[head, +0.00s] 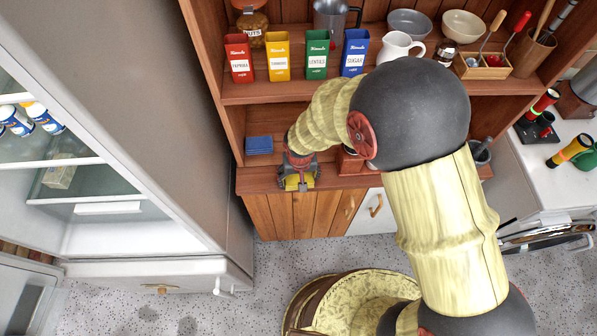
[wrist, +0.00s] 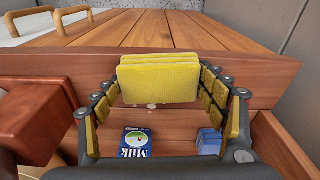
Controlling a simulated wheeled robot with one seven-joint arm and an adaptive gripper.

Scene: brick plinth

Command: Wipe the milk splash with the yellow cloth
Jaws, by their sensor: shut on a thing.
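The yellow cloth (wrist: 158,80) is a folded pad held between the fingers of my gripper (wrist: 160,92) in the wrist view. In the head view my gripper (head: 299,182) is over the front edge of the wooden counter, with a bit of the yellow cloth (head: 292,183) showing. Small white spots of the milk splash (wrist: 152,106) show on the wood just below the cloth in the wrist view; the cloth may hide more. I cannot tell whether the cloth touches the wood. A blue milk carton (wrist: 136,142) is beyond the splash, partly cut off by my gripper.
A stack of blue cloths (head: 259,145) lies on the counter left of my gripper. A reddish box (wrist: 32,118) stands close beside my gripper in the wrist view. Coloured tins (head: 317,55) stand on the shelf above. The fridge (head: 190,130) stands to the left.

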